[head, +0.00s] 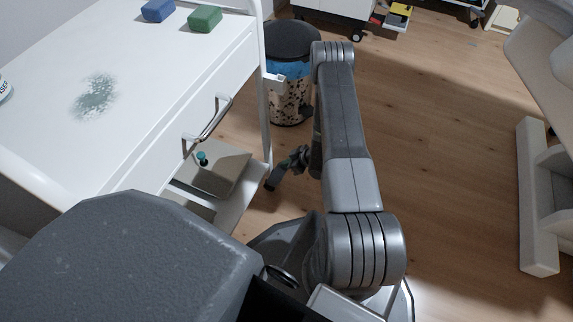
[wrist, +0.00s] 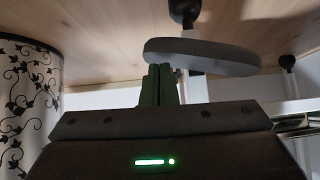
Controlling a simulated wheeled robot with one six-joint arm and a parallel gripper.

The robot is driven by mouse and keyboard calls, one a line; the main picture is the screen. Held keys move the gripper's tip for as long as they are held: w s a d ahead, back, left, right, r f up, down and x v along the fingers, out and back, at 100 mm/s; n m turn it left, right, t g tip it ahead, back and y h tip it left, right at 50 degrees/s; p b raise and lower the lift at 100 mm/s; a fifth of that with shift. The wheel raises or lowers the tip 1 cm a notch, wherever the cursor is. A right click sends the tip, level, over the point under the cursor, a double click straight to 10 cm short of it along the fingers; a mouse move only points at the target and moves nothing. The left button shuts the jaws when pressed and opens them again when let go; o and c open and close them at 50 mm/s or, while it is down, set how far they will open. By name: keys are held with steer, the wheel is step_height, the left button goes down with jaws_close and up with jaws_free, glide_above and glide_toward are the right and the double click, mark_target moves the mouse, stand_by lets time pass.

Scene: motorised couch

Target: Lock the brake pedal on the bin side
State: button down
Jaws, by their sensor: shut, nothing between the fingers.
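In the wrist view, a grey rounded bar that looks like the brake pedal (wrist: 215,54) lies just beyond my fingertips, close to a black caster (wrist: 184,12). My gripper (wrist: 160,72) is shut and empty; its dark fingers overlap the pedal's near edge in the picture. I cannot tell whether they touch it. In the head view, my gripper (head: 271,184) is low beside the white trolley (head: 262,120), partly hidden by my arm. I cannot make out the pedal there. The bin (head: 288,98), white with a black leaf pattern, stands beyond my gripper; it also shows at left in the wrist view (wrist: 28,95).
The trolley has a drawer handle (head: 208,125) and a lower shelf (head: 232,195) close to my gripper. A green block (head: 204,18) and a blue block (head: 158,11) lie on top. The wooden floor (head: 440,150) is open to the right, up to a pale frame (head: 537,210).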

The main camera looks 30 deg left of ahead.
steer(key=shift+f, duration=0.15)
stand_by(0.5)
steer(key=w+d+r+p, duration=0.1)
steer(key=d+r+p, duration=0.1)
steer(key=r, duration=0.3)
steer(key=w+d+r+p, duration=0.2)
steer(key=d+r+p, duration=0.1)
steer(key=r, duration=0.3)
steer(key=shift+w+d, duration=0.3)
steer(key=shift+d, duration=0.6)
steer(key=shift+a+f, duration=0.1)
steer(key=shift+f, duration=0.05)
